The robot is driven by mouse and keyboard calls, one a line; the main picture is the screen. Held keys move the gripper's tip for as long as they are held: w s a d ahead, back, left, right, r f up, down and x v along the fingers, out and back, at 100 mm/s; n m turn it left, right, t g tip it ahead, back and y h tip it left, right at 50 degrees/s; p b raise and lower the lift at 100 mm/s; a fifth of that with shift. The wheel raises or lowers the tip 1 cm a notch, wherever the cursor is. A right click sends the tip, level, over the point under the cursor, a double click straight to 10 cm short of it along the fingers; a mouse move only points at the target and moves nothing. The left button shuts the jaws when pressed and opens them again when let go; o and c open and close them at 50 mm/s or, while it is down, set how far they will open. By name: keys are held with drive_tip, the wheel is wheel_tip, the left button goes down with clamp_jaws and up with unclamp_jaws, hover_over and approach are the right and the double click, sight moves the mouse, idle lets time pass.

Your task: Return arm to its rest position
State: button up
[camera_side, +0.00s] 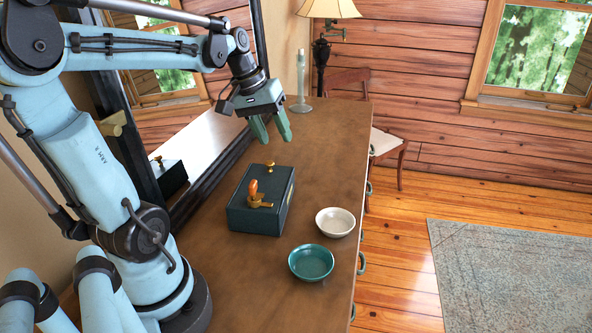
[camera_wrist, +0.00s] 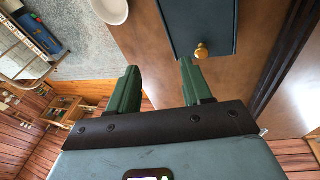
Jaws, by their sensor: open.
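My gripper (camera_side: 271,133) hangs above the far part of the dresser top, beyond the dark box, with its two green fingers pointing down. In the wrist view the fingers (camera_wrist: 160,85) stand apart with nothing between them. My arm reaches in from the left of the side view, with its forearm roughly level over the dresser. The gripper touches nothing that I can see.
A dark teal box (camera_side: 240,218) with brass knobs sits on the wooden dresser (camera_side: 323,140). A white bowl (camera_side: 335,222) and a teal bowl (camera_side: 311,262) stand by the front edge. A candlestick (camera_side: 301,85), a lamp (camera_side: 328,10) and the mirror (camera_side: 207,140) stand nearby.

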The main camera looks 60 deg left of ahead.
drive_tip(key=s+d+f+m+t, duration=0.1)
drive_tip(key=d+f+m+t, duration=0.2)
drive_tip(key=d+m, duration=0.5)
drive_tip(key=d+f, duration=0.1)
drive_tip(key=d, duration=0.7)
drive_tip(key=shift+d+y, duration=0.25)
drive_tip(key=shift+y, duration=0.15)
